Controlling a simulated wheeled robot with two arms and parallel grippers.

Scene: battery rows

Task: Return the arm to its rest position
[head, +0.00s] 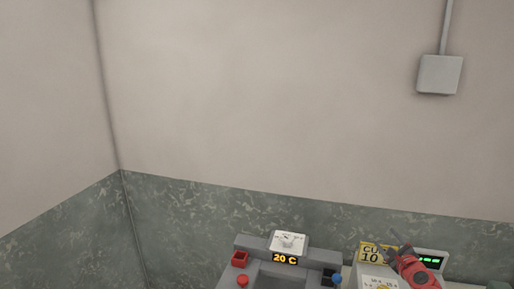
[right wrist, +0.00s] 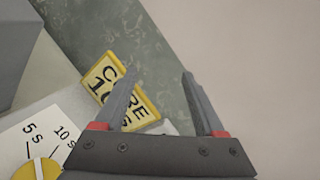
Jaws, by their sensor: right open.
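My right gripper (head: 396,246) shows at the lower right of the head view, in front of a yellow sign. In the right wrist view its two fingers (right wrist: 160,78) are spread apart with nothing between them. The yellow sign (head: 368,255) is partly covered by the gripper. In the right wrist view the sign (right wrist: 103,75) reads "CURE 10 S" and lies behind the left finger. My left gripper is not in view.
A grey unit (head: 248,242) with a "20 C" display (head: 285,259) stands left of the gripper. A yellow knob (right wrist: 38,169) sits by 5 s and 10 s marks. A green-lit display (head: 430,260) is at right. A wall box (head: 439,75) hangs above; the space between looks clear.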

